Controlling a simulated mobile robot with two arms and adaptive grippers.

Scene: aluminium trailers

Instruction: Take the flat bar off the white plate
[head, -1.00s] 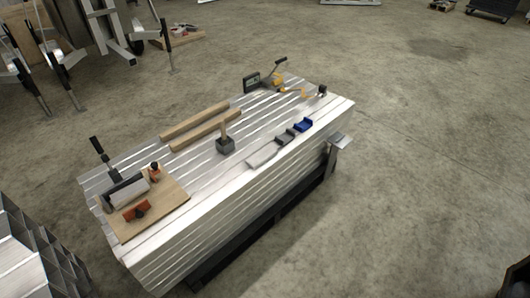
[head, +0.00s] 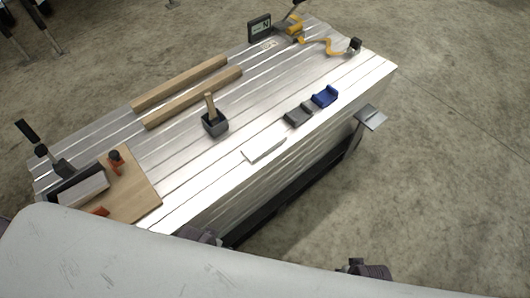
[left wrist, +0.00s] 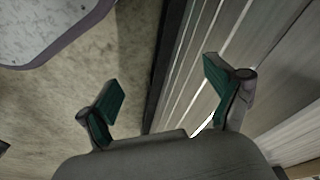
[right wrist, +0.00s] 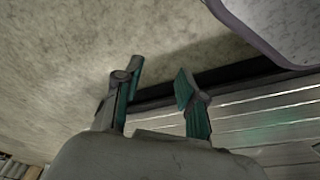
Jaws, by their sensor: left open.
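The white plate (head: 263,150) lies flat near the front long edge of the ribbed aluminium bench top in the head view. I cannot make out a separate flat bar on it at this size. My left gripper (left wrist: 163,82) is open and empty in the left wrist view, with the ribbed aluminium side of the bench beyond its right finger. My right gripper (right wrist: 160,74) has its fingers apart with nothing between them in the right wrist view. Neither gripper is seen touching the plate.
A grey block (head: 298,115) and a blue block (head: 325,96) stand right of the plate. A wooden-handled mallet (head: 215,124) stands behind it. Two timber strips (head: 195,97) lie farther back. A wooden board (head: 140,188) with tools is at left. A ledge (head: 370,117) juts from the bench's right end.

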